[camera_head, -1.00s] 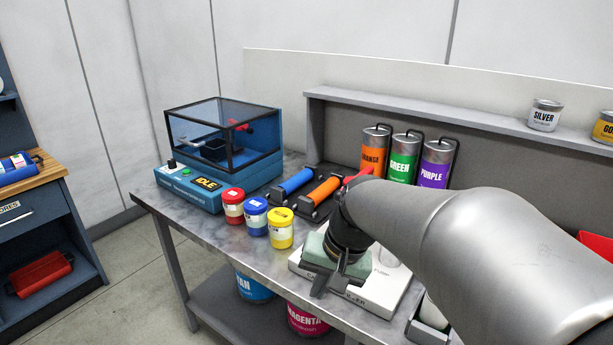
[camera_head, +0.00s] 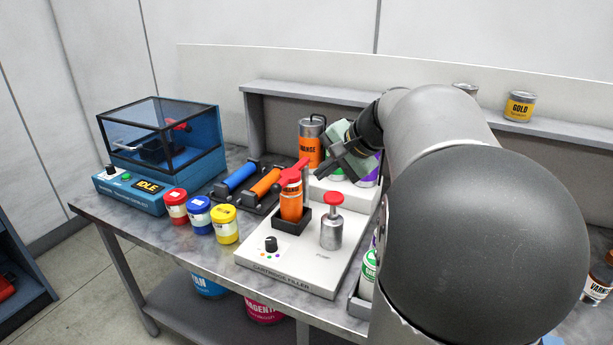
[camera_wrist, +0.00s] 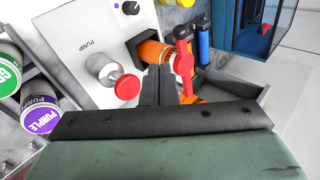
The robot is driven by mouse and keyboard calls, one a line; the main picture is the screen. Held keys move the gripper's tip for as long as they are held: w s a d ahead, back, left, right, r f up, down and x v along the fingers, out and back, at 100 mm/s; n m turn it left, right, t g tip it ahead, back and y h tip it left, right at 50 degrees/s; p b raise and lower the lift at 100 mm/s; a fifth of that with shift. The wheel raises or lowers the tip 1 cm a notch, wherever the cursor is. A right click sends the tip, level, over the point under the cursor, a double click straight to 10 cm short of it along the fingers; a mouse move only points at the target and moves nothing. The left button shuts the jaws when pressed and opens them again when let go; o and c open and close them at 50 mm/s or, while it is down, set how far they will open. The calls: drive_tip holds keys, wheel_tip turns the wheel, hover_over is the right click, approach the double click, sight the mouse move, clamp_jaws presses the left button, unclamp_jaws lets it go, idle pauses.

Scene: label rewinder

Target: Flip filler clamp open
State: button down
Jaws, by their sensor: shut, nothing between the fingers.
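The cartridge filler (camera_head: 262,262) is a white box on the bench. An orange cartridge (camera_head: 291,203) stands upright in its black holder. The red filler clamp (camera_head: 293,171) lies over the cartridge's top, its handle tilted up to the right. In the wrist view the clamp (camera_wrist: 183,64) crosses the end of the orange cartridge (camera_wrist: 152,51). My gripper (camera_head: 319,170) is shut and empty, just right of the clamp handle. In the wrist view its fingertips (camera_wrist: 158,72) are beside the clamp; whether they touch it I cannot tell.
A red-topped pump (camera_head: 332,200) stands right of the cartridge, close under my gripper. An orange can (camera_head: 311,135) stands behind. Blue and orange rollers (camera_head: 240,178) and several small paint jars (camera_head: 199,214) are to the left. A clear-lidded blue machine (camera_head: 150,180) sits further left.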

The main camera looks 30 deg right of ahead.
drive_tip(key=w+p+x, duration=0.1)
drive_tip(key=x, duration=0.5)
drive_tip(key=r+p+x, duration=0.1)
drive_tip(key=x, duration=0.5)
drive_tip(key=shift+w+a+r+p, duration=0.25)
drive_tip(key=shift+w+a+p, duration=0.1)
drive_tip(key=shift+w, duration=0.15)
